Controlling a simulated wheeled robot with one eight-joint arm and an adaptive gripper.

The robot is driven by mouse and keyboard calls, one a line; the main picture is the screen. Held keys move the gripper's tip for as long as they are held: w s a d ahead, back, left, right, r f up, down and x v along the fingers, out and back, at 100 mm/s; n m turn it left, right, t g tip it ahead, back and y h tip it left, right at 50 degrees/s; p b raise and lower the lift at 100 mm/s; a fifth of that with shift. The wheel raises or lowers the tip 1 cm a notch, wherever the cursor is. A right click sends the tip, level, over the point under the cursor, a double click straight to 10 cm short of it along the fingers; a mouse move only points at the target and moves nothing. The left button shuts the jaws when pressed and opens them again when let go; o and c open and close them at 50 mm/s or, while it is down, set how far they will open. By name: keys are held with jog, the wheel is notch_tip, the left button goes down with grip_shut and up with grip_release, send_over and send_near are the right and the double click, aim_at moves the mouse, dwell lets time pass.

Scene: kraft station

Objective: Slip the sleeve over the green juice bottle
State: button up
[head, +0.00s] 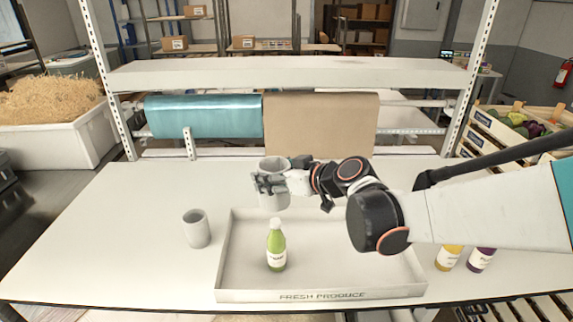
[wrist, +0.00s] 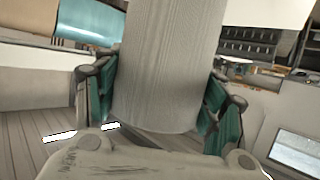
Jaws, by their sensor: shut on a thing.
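The green juice bottle (head: 276,246) stands upright in the left part of a shallow white tray (head: 350,294) marked "FRESH PRODUCE". My gripper (head: 271,185) is shut on a grey cylindrical sleeve (head: 273,168). It holds the sleeve roughly upright, above the back edge of the tray and apart from the bottle. In the wrist view the sleeve (wrist: 168,65) fills the middle, with a finger on each side. A second grey sleeve (head: 196,228) stands on the table left of the tray. The bottle does not show in the wrist view.
A yellow bottle (head: 449,258) and a purple bottle (head: 481,260) stand right of the tray, near my arm. A shelf (head: 290,74) with a teal roll (head: 203,116) and a brown paper roll (head: 320,125) spans the back.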

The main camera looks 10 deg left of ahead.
jog(key=b, duration=0.4)
send_over(282, 243)
jog(key=w+a, duration=0.2)
jog(key=shift+s+a+f, duration=0.1)
jog(key=shift+s+f, duration=0.05)
jog(key=shift+f, duration=1.4)
jog(key=shift+s+f, duration=0.1)
jog(key=shift+f, duration=1.4)
jog(key=shift+f+b, duration=7.5)
jog(key=shift+f, duration=1.45)
jog(key=o, duration=0.8)
jog(key=shift+c, duration=0.2)
jog(key=v, duration=1.2)
